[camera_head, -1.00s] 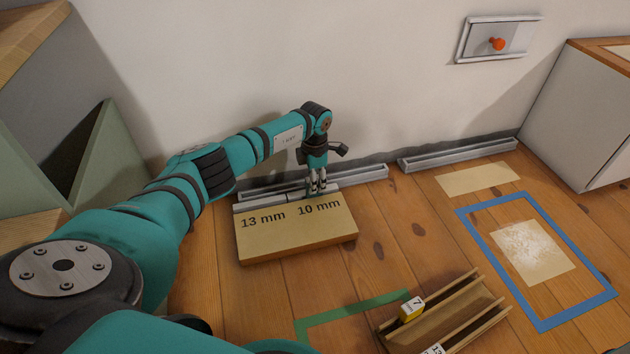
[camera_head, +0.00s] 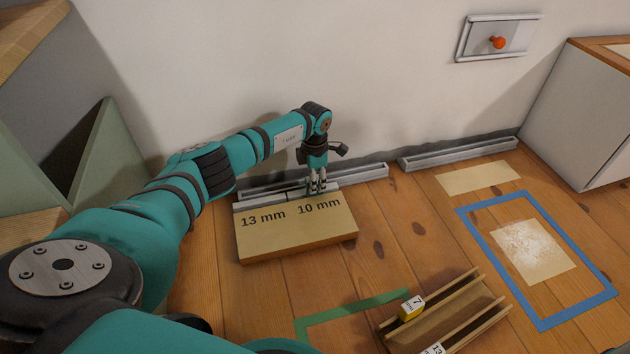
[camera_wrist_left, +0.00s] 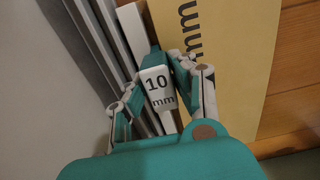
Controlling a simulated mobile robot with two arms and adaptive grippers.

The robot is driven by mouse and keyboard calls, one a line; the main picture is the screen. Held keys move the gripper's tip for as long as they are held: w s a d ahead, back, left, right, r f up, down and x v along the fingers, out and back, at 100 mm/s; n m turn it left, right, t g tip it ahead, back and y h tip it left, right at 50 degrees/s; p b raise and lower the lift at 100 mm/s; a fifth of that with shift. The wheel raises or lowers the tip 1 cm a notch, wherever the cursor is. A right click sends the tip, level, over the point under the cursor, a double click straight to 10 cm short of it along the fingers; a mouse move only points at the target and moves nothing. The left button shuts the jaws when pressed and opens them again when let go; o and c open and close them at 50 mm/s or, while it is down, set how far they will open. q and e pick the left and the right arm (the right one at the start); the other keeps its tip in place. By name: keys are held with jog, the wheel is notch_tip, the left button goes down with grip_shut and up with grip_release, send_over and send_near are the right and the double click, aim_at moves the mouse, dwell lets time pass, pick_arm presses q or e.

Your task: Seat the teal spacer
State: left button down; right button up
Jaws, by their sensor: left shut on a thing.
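The teal spacer shows in the left wrist view (camera_wrist_left: 155,56), with a white face labelled "10 mm" towards the camera. My left gripper (camera_head: 317,189) is shut on it, with one finger on each side in the wrist view. The gripper points down at the back edge of a tan board (camera_head: 295,232), behind its printed "10 mm" mark. A pale strip (camera_head: 262,204) runs along that back edge. The spacer is mostly hidden by the fingers in the head view. I cannot tell how deep it sits. My right gripper is not in view.
Grey metal channels (camera_head: 455,155) run along the wall base, one close behind the board. A wooden tray (camera_head: 480,325) at the front holds a yellow block (camera_head: 411,308) marked "7" and a block marked "13" (camera_head: 434,349). Blue tape (camera_head: 599,277) and green tape (camera_head: 350,314) mark the floor.

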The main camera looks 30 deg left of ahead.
pick_arm(q)
jog(key=shift+f+b, duration=0.5)
jog(key=shift+f, duration=0.2)
dwell(0.5)
jog(key=c, duration=1)
grip_release()
